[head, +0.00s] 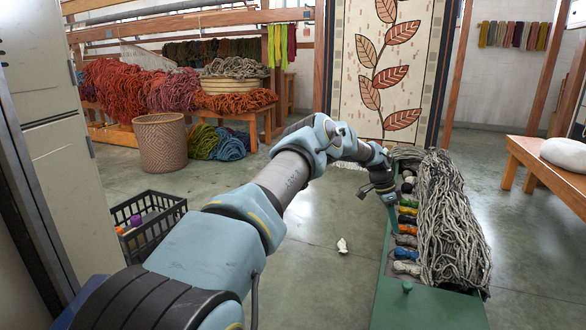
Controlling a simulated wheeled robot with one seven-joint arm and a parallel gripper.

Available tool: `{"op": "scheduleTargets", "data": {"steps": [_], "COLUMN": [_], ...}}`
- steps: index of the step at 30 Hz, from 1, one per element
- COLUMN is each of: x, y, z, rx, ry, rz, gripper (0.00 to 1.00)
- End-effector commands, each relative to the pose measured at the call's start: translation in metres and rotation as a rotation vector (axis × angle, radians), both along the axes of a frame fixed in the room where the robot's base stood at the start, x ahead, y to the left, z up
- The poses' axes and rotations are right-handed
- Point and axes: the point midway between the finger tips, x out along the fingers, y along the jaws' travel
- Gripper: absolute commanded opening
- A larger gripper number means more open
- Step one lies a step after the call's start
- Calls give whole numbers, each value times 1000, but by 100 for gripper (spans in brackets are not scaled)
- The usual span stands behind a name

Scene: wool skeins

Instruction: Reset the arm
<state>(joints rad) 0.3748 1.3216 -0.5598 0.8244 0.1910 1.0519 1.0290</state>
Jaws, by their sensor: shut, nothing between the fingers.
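My arm stretches from the bottom left of the head view toward the right. My gripper (394,226) points down over the left side of a green bench (430,311), beside a row of small coloured skeins. Its fingers look closed and I see nothing held in them. Whether the fingertips touch the skeins below cannot be told.
A large grey wool heap (448,225) lies right of the gripper. A crumpled white scrap (342,246) lies on the open floor. A black crate (148,232) and a wicker basket (161,143) stand left. A wooden bench (540,160) stands right.

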Motion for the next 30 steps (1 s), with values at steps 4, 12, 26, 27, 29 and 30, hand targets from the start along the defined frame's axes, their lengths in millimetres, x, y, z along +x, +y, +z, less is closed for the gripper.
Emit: {"op": "scheduleTargets", "data": {"steps": [4, 12, 26, 27, 29, 30], "x": [-7, -36, -163, -175, -193, -204], "y": [40, 148, 358, 369, 385, 394], "z": [46, 103, 163, 165, 166, 167], "rx": [75, 201, 304, 304, 303, 301], "ry": [-26, -54, -50, -45, -38, -34], "rz": [124, 447, 1162, 1214, 1286, 1329], "gripper": [0, 0, 0, 0, 0, 0]}}
